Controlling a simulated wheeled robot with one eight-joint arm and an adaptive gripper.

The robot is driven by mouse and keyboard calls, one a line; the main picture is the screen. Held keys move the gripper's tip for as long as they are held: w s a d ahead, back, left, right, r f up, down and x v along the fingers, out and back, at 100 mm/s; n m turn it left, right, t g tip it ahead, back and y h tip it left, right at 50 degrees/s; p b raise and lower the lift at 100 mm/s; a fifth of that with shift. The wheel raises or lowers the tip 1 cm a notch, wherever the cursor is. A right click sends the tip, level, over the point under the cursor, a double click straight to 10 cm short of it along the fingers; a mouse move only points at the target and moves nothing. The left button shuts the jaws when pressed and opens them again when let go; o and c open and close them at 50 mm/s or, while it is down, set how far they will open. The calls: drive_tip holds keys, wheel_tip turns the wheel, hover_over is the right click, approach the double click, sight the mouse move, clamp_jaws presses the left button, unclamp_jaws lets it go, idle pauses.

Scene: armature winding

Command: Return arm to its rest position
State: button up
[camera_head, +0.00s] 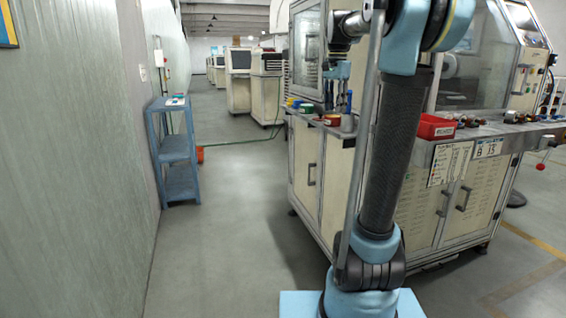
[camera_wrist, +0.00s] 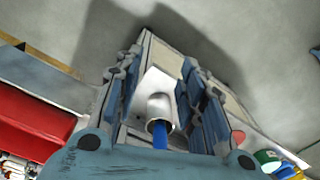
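My gripper (camera_head: 337,80) is above the left end of the machine's worktop in the head view, beside my upright arm, and shows small there. In the wrist view my gripper (camera_wrist: 160,75) has its two blue-grey fingers apart, with a gap between them. A pale cylinder (camera_wrist: 160,103) with a blue rod-like part (camera_wrist: 159,135) shows between or beyond the fingers. Clear space shows on its left side; I cannot tell whether it touches the right finger. A blue upright item (camera_head: 349,101) stands on the worktop below my gripper in the head view.
The machine cabinet (camera_head: 307,165) stands close around my arm. Its worktop carries a red bin (camera_head: 435,127), which also shows in the wrist view (camera_wrist: 30,122), and several small coloured items. A blue shelf rack (camera_head: 178,150) stands by the left wall. The floor between is clear.

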drive_tip(key=s+f+n+t, duration=0.2)
drive_tip(key=s+f+n, duration=0.8)
drive_tip(key=s+f, duration=2)
wheel_tip(320, 180, down, 3)
drive_tip(key=shift+s+r, duration=0.1)
drive_tip(key=shift+s, duration=0.2)
drive_tip(key=shift+w+d, duration=0.1)
drive_tip(key=shift+w+f, duration=0.25)
drive_tip(key=shift+w, duration=0.1)
